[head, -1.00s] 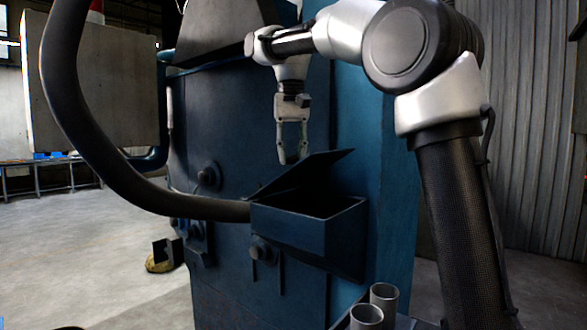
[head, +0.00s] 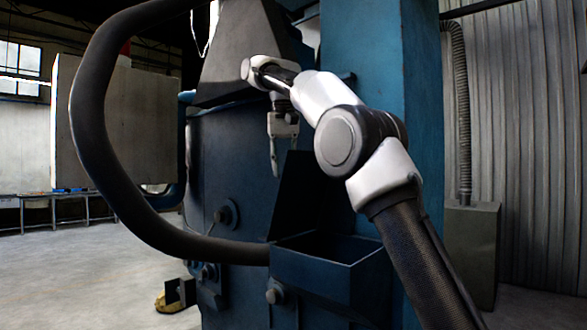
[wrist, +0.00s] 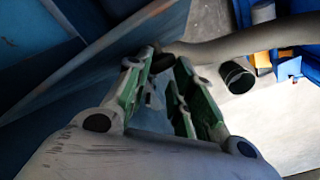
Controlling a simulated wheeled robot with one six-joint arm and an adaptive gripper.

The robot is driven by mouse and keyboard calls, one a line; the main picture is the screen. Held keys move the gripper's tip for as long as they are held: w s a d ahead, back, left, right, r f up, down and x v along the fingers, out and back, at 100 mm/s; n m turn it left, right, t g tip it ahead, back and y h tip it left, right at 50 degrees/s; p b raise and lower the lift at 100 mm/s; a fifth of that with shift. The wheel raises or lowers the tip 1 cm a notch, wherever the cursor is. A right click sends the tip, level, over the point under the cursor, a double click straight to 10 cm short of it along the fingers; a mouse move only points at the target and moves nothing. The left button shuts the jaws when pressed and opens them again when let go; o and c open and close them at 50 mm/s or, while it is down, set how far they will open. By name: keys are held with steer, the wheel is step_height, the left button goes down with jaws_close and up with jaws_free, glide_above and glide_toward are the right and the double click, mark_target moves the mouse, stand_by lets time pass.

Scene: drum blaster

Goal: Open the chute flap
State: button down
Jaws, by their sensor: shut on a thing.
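The chute flap (head: 302,190) is a dark blue panel that stands up steeply above the open box-shaped chute (head: 325,280) on the blue machine. My gripper (head: 274,165) is at the upper left edge of the flap and points down. It is shut on the flap; the exact contact is hard to see. In the wrist view the two green-lined fingers (wrist: 168,75) have a gap between them, and a blue panel lies close along their left side. The chute's front and right rim show in the head view, and its inside is dark.
A thick dark hose (head: 135,215) curves from the upper left to the chute's left side. The blue machine (head: 232,165) stands behind. A grey box with a ribbed pipe (head: 470,245) stands at the right. Open floor (head: 85,275) lies at the left.

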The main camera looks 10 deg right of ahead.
steer(key=w+a+f, duration=0.1)
steer(key=a+f, duration=0.1)
steer(key=shift+w+f, duration=0.35)
steer(key=shift+w, duration=0.05)
steer(key=shift+a, duration=0.1)
steer(key=c, duration=1.6)
jaws_free()
steer(key=o, duration=0.4)
steer(key=shift+a, duration=0.45)
steer(key=shift+c, duration=0.2)
steer(key=o, duration=0.8)
steer(key=shift+a+f, duration=0.15)
steer(key=shift+a, duration=0.1)
steer(key=shift+c, duration=0.2)
steer(key=shift+w+d+f, duration=0.1)
steer(key=shift+w+d, duration=0.25)
steer(key=shift+c, duration=0.5)
steer(key=shift+d, duration=0.2)
steer(key=shift+c, duration=1)
steer(key=shift+c, duration=0.2)
